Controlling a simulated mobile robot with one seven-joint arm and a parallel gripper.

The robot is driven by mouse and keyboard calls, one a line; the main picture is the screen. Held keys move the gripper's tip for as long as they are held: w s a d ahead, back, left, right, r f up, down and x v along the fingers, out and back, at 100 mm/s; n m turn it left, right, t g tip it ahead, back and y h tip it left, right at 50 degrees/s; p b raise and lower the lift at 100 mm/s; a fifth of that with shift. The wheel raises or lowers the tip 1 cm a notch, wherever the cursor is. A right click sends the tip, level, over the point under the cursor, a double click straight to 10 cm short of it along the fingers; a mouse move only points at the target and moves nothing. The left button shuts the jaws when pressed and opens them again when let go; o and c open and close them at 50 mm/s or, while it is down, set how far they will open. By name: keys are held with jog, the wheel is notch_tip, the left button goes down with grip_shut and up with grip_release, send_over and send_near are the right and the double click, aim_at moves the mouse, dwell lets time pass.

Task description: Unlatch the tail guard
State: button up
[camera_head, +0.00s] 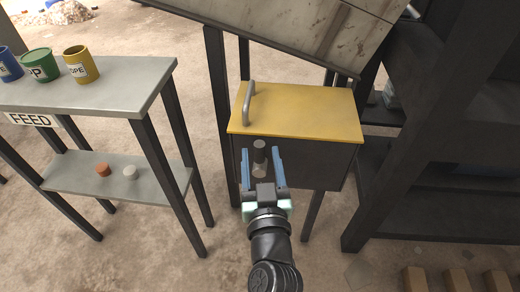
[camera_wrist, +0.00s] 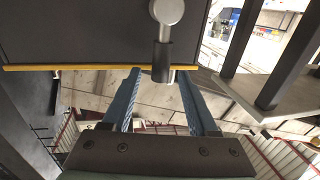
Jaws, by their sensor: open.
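The tail guard is a dark box with a yellow lid (camera_head: 310,108) and a grey bar handle (camera_head: 249,103) on its left side. A latch lever with a dark grip (camera_head: 259,147) is on its front face. In the wrist view the lever's round grey pivot (camera_wrist: 168,10) and dark grip (camera_wrist: 163,62) show, the grip crossing the yellow edge (camera_wrist: 90,68). My gripper (camera_head: 262,153) is open, its blue fingers on either side of the grip in the head view. In the wrist view the grip lies between the fingertips (camera_wrist: 160,76), nearer the right one. Contact cannot be told.
A grey FEED table (camera_head: 120,85) with blue, green and yellow cups (camera_head: 80,65) stands at left. Its lower shelf (camera_head: 70,172) holds two small pieces. Dark framework (camera_head: 440,150) stands at right, and a sloped panel (camera_head: 300,30) hangs above the guard.

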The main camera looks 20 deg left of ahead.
jog(key=shift+x, duration=0.9)
grip_shut()
dwell(0.9)
